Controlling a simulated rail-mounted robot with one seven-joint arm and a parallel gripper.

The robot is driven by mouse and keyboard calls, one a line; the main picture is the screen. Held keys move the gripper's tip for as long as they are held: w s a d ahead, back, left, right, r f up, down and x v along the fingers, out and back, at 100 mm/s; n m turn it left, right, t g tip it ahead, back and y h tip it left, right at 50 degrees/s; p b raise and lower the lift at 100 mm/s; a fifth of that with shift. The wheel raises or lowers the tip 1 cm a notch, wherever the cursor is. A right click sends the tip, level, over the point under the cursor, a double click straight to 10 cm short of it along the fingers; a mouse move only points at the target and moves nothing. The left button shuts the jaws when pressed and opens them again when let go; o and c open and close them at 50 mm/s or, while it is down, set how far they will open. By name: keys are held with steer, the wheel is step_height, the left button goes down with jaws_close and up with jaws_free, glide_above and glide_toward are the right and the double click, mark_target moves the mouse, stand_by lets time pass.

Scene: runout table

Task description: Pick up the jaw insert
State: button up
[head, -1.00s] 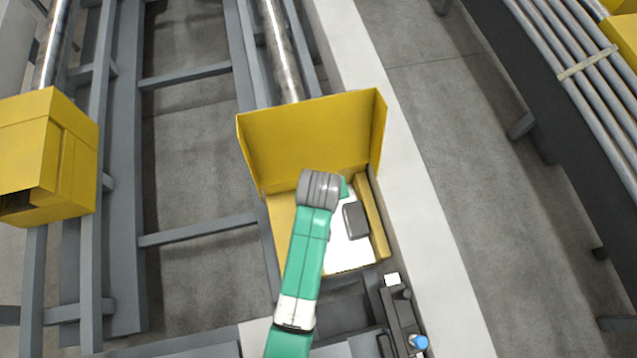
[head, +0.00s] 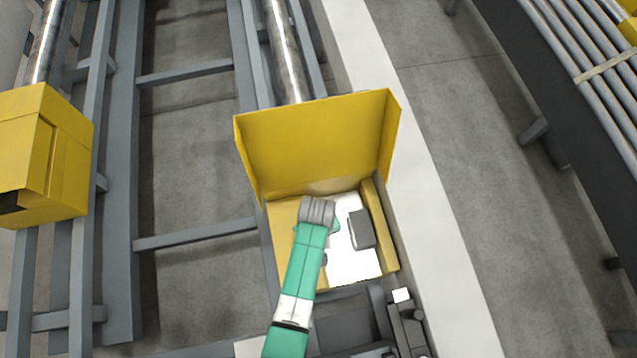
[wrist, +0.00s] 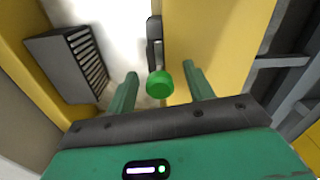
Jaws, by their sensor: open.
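A dark grey block (head: 362,229) lies on the white surface inside the yellow enclosure, right of my arm's end. The wrist view shows this block (wrist: 68,62) at left with a ribbed face. A small dark piece (wrist: 154,42) lies at the edge of the white surface, beyond a bright green round part (wrist: 159,84). I cannot tell for sure which is the jaw insert; the ribbed block looks most like one. My gripper (wrist: 160,72) is open; the green round part shows between its fingers, and I see no contact. The head view mostly hides the fingers under my wrist.
A tall yellow panel (head: 315,140) rises behind the white surface (head: 352,265), and a yellow ledge (head: 380,224) runs along its right side. Grey rails and a steel bar (head: 284,50) lie beyond. Another yellow housing (head: 45,150) stands at left.

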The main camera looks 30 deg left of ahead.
steer(key=shift+f, duration=0.1)
steer(key=shift+c, duration=0.4)
jaws_close()
